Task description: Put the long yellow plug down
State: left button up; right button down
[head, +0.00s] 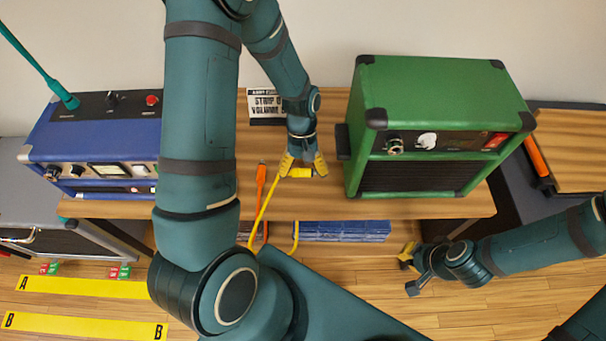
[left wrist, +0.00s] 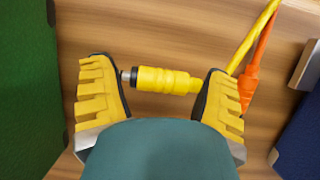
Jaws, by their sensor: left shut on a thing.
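The long yellow plug (left wrist: 162,80) lies crosswise between the two fingers of my left gripper (left wrist: 164,95) in the left wrist view. Its metal tip points at the left finger and its cable end is at the right finger. In the head view, my left gripper (head: 303,165) is over the wooden table (head: 330,207), between the blue and green amps, with the yellow plug (head: 302,173) partly hidden by the fingers. I cannot tell whether the plug touches the table. My right gripper (head: 412,272) is open and empty at the lower right, below the table's front edge.
A green amp (head: 432,95) stands right of my left gripper; a blue amp (head: 90,145) stands at left. An orange plug (head: 261,178) lies beside the yellow cable (head: 265,210). A small sign (head: 264,104) stands behind. Bare table shows near the front edge.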

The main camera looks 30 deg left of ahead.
pick_arm(q)
jog(key=shift+f, duration=0.95)
jog(key=shift+f+b, duration=0.3)
jog(key=o, duration=1)
jog(key=shift+w+r+p, duration=0.15)
jog(key=shift+r+p, duration=0.2)
jog(key=shift+r, duration=0.25)
jog(key=p+v, duration=0.2)
jog(key=v, duration=0.9)
jog(key=shift+a+r+p, duration=0.2)
jog(key=shift+p, duration=0.15)
